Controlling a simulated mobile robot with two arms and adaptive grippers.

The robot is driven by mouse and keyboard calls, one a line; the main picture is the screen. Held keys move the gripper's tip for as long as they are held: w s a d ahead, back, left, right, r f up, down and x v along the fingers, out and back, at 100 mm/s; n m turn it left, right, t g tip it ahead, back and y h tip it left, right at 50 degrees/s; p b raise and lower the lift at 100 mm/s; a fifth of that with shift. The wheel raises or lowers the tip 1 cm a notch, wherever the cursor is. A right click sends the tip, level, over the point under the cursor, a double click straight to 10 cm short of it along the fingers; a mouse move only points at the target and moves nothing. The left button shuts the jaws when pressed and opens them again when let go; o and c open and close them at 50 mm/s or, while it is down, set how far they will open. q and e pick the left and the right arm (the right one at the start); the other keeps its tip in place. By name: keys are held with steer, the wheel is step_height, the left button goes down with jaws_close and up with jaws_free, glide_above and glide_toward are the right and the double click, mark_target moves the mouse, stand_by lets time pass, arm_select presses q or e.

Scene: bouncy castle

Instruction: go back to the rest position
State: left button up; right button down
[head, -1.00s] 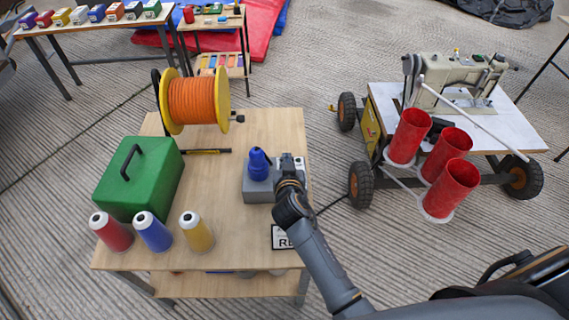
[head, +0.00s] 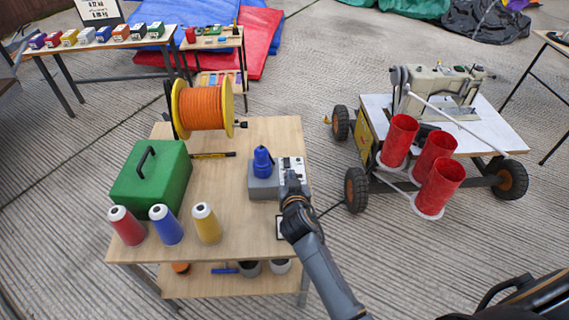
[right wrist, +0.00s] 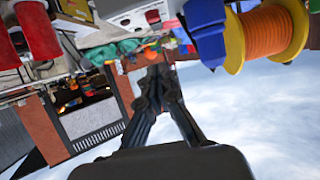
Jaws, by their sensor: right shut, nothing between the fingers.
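My right gripper (head: 291,180) is over the right edge of the wooden table (head: 230,195), beside a grey box (head: 263,188) with a blue bottle-shaped piece (head: 262,160) on it. It is shut and holds nothing. In the right wrist view its fingers (right wrist: 155,75) come together, with the blue piece (right wrist: 207,30) and the orange reel (right wrist: 265,32) at the upper right, apart from the fingers. A white panel with sockets (head: 291,167) is just behind the gripper, partly hidden by it; I cannot tell whether they touch. My left gripper is not in view.
The table also bears a green toolbox (head: 150,180), an orange cable reel (head: 203,107) and three thread cones (head: 165,225). At the right stands a wheeled cart (head: 490,140) with a sewing machine and red tubes (head: 437,180). Floor (head: 315,100) is clear between them.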

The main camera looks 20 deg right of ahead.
steer(key=s+d+f+g, duration=0.2)
steer(key=s+g, duration=0.1)
steer(key=s, duration=0.5)
steer(key=s+d+f+g, duration=0.1)
steer(key=s+d+g, duration=0.1)
steer(key=s, duration=0.6)
steer(key=s+a+r+n+g+y, duration=0.1)
steer(key=s+a+n+g+y, duration=0.1)
steer(key=s, duration=0.6)
steer(key=s+a+r+n+g+y, duration=0.1)
steer(key=s+a+n+g+y, duration=0.15)
steer(key=s, duration=0.65)
step_height(320, 180, down, 27)
steer(key=s+g, duration=0.2)
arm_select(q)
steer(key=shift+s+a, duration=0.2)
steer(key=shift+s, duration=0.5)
arm_select(e)
steer(key=s+d+f, duration=0.2)
steer(key=s+f, duration=0.5)
steer(key=s, duration=0.1)
steer(key=s+d+f, duration=0.1)
steer(key=s+f, duration=0.7)
steer(key=shift+s+d+f+n+g+h, duration=0.25)
steer(key=shift+s+d+n+g+h, duration=0.05)
steer(key=shift+d+n+g+h, duration=0.15)
